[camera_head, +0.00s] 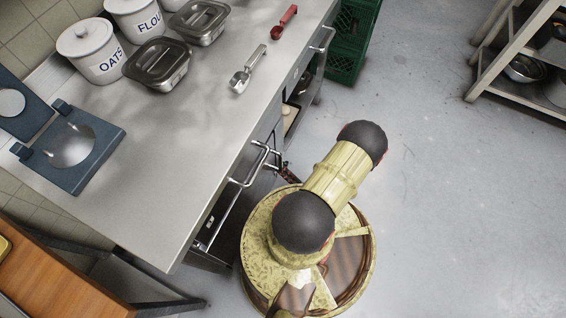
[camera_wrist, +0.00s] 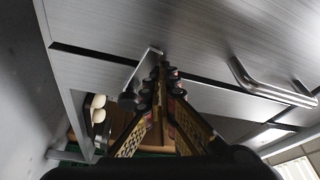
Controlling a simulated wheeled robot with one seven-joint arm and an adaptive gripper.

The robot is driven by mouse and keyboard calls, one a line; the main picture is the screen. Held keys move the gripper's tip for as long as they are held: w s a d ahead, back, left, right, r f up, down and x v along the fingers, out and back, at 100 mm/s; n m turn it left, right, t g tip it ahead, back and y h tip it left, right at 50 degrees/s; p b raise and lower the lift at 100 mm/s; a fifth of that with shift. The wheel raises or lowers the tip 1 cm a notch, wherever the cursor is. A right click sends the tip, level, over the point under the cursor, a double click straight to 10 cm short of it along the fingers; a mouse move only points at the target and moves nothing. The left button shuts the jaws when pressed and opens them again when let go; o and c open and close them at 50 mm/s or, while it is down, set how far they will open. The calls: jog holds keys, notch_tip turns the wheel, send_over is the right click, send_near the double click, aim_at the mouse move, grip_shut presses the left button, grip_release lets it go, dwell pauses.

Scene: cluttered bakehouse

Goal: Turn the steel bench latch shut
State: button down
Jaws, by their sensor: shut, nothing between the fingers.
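A thin steel bar, which looks like the bench latch (camera_wrist: 143,70), shows on the bench front in the wrist view. It slants from upper right to lower left, with a dark round end beside my fingers. My gripper (camera_wrist: 165,74) is shut with no object between its fingers. Its fingertips are right beside the bar; I cannot tell if they touch it. In the head view my gripper (camera_head: 288,172) is partly hidden behind my arm, close to the bench front. I cannot pick out the latch there with certainty.
Grey floor at right is clear before a shelf rack (camera_head: 515,50).

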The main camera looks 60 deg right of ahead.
notch_tip(320, 180, up, 10)
dwell(0.7)
jog(key=shift+s, duration=0.1)
